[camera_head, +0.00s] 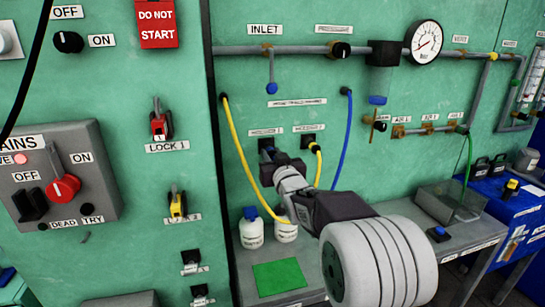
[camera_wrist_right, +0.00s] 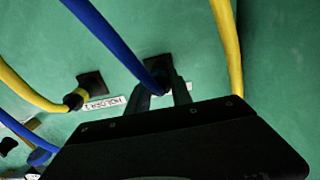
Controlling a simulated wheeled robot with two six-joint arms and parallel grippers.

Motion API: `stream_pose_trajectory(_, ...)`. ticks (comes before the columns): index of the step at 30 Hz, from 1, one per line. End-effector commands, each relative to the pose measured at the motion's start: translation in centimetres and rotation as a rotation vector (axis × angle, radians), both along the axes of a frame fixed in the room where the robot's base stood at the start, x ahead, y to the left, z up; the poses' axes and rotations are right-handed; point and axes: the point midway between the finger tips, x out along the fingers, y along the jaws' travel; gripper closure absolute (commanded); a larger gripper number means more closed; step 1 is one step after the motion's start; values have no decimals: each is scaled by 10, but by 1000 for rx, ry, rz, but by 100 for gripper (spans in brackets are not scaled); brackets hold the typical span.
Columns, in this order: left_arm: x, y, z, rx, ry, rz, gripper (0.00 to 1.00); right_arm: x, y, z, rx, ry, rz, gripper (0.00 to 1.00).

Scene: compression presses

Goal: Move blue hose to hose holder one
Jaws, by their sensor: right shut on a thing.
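The blue hose (camera_head: 345,140) hangs from the upper panel and drops behind my right arm in the head view. In the wrist view, the blue hose (camera_wrist_right: 105,35) runs down to a black holder, hose holder one (camera_wrist_right: 157,68), between my fingers. My right gripper (camera_wrist_right: 164,96) is shut on the blue hose's end, right at this holder. How deeply the end sits is hidden. In the head view, the right gripper (camera_head: 276,158) is just below holder one (camera_head: 266,144). My left gripper is not in view.
A yellow hose (camera_head: 236,140) loops down beside my gripper; its end (camera_head: 315,148) is at the neighbouring holder. White bottles (camera_head: 251,233) and a green mat (camera_head: 279,275) are on the bench below. A clear bin (camera_head: 447,205) stands at right.

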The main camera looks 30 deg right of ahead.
Motion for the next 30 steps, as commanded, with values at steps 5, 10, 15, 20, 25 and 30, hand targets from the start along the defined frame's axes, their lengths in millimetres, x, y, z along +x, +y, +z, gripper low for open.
stream_pose_trajectory(5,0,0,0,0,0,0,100,4,-1,1,0,-2,0,71)
stream_pose_trajectory(10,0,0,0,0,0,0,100,3,-1,1,0,-2,0,48)
stream_pose_trajectory(15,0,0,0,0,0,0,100,3,-1,0,0,0,0,48)
stream_pose_trajectory(20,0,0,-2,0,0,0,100,-7,2,0,0,-2,0,48)
stream_pose_trajectory(25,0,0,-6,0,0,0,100,-42,9,0,-2,-4,-2,48)
stream_pose_trajectory(30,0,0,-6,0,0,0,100,-73,17,1,-2,-3,-1,48)
